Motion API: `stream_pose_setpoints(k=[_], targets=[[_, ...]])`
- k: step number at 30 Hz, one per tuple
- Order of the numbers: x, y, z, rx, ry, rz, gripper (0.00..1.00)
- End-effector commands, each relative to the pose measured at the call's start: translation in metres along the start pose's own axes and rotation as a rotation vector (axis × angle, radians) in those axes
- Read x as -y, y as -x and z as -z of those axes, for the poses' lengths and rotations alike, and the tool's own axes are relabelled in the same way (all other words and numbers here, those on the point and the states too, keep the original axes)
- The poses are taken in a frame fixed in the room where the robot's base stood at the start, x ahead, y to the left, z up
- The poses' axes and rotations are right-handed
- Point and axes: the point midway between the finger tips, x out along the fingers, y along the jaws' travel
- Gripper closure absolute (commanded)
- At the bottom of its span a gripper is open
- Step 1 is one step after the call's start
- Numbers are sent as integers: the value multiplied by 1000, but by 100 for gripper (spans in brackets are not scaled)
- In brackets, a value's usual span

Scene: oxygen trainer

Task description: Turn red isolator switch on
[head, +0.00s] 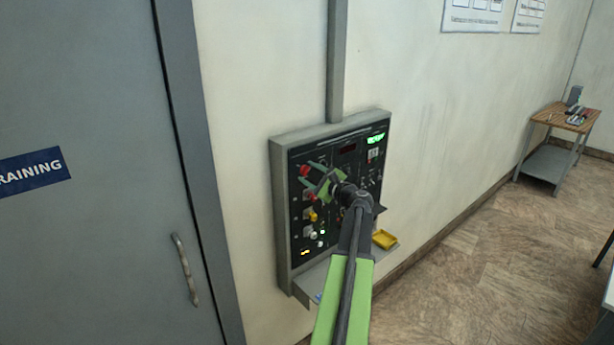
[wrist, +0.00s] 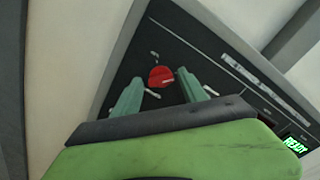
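The red isolator switch (head: 304,170) is a round red knob at the upper left of the dark control panel (head: 346,150) on the wall. In the wrist view the red knob (wrist: 160,76) lies just beyond and between my fingertips. My gripper (head: 313,174) is open in front of the panel, one finger on each side of the knob (wrist: 162,92). I cannot tell whether the fingers touch it. A small pale mark shows beside the knob, too small to read. A green READY display (wrist: 295,145) is lit at the panel's upper right.
Below the red knob are more knobs and lights, including a yellow one (head: 313,216). A shelf with a yellow tray (head: 384,239) juts out under the panel. A grey door (head: 80,200) is at left. A small wooden table (head: 566,117) stands at far right; floor between is clear.

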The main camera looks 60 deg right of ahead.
Motion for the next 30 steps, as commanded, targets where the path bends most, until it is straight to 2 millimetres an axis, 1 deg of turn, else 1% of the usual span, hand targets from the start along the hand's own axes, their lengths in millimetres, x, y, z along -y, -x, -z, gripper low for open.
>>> stream_pose_setpoints(k=[9,11,13,17,24,27,30], targets=[[0,1,0,0,0,1,44],[0,4,0,0,0,1,44],[0,13,0,-2,0,3,44],[-1,43,-1,-3,0,4,44],[-1,112,-2,-3,0,4,44],[-1,136,-1,-2,0,4,44],[-1,154,-1,-2,0,3,44]])
